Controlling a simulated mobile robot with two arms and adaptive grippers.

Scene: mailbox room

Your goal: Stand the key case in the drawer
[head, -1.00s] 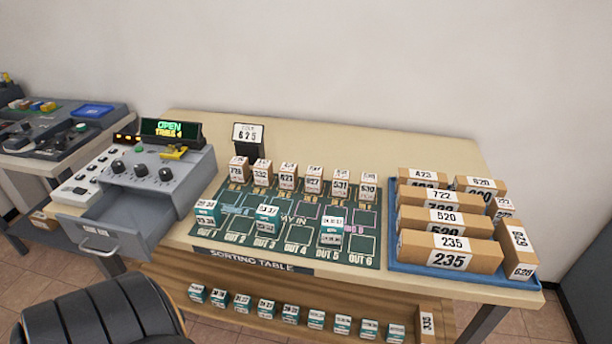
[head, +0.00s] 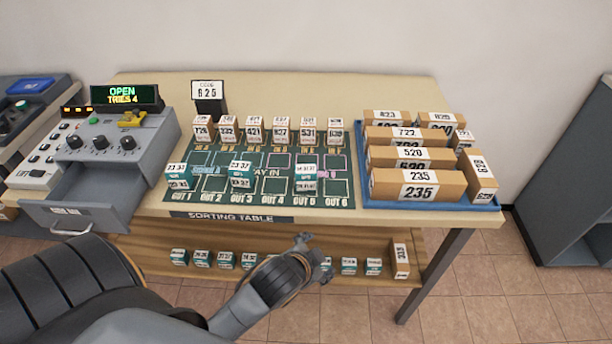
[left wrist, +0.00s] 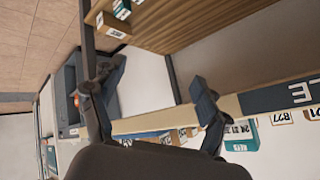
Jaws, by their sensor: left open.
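The grey drawer (head: 70,216) under the console at the left is pulled open, and the part of its inside that shows looks empty. I cannot tell which item is the key case; small teal and white boxes and tan numbered boxes are in view, none clearly marked as it. My left gripper (head: 316,256) is in front of the lower shelf, right of the drawer, below the table edge. In the left wrist view its two fingers (left wrist: 150,88) are spread with nothing between them. My left arm hides part of the shelf row. My right gripper is not in view.
The console (head: 110,140) reads OPEN, TRIES 4. A green sorting mat (head: 255,208) holds several small boxes. A blue tray (head: 430,203) holds tan boxes at the right. The lower shelf (head: 150,262) holds a row of teal boxes and a tan box (head: 401,261) at its right end.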

